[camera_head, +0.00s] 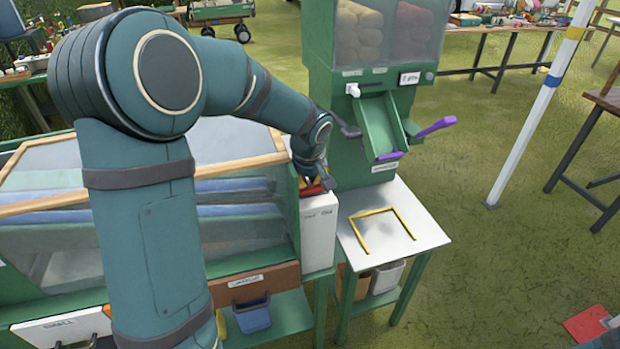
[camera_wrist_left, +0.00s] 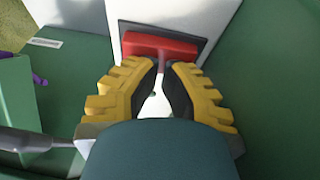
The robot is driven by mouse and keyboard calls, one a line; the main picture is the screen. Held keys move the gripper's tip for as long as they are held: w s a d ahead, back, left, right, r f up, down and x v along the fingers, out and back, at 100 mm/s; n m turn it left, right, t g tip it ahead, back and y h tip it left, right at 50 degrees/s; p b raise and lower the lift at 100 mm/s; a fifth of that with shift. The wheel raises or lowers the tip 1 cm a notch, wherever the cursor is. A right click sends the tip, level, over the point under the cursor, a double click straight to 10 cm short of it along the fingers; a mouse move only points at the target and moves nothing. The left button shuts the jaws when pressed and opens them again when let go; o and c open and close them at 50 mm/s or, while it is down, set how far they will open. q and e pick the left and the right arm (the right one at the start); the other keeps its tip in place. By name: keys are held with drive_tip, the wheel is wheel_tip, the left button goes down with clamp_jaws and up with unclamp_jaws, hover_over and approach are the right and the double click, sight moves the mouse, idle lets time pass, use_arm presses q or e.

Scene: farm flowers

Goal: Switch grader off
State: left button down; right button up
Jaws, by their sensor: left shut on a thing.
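The grader's red T-shaped switch handle (camera_wrist_left: 160,46) sits in a dark recessed plate on a white box. My left gripper (camera_wrist_left: 165,75) has its yellow-and-black fingers around the handle's narrow stem, just below the red crossbar. In the head view, my left gripper (camera_head: 314,184) is at the top of the white switch box (camera_head: 318,235), with red showing under it. The box stands at the right end of the green grader with its wood-framed clear cover (camera_head: 60,203). My wrist hides part of the handle. My right gripper is out of view.
A green dispenser (camera_head: 320,50) with a purple-handled lever (camera_head: 436,127) stands behind. A white-topped table (camera_head: 415,245) with a yellow square outline (camera_head: 375,212) is right of the box. A striped pole (camera_head: 535,115) stands farther right, with open grass between.

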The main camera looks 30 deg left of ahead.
use_arm(q)
drive_tip(key=shift+s+a+f, duration=0.3)
drive_tip(key=shift+s+f, duration=0.2)
drive_tip(key=shift+f, duration=0.1)
drive_tip(key=shift+w+d+r, duration=0.15)
drive_tip(key=shift+w+d, duration=0.25)
drive_tip(key=shift+d, duration=0.05)
drive_tip(key=shift+w+d+r, duration=0.1)
drive_tip(key=shift+r, duration=0.15)
drive_tip(key=v, duration=1.2)
drive_tip(key=shift+r, duration=0.1)
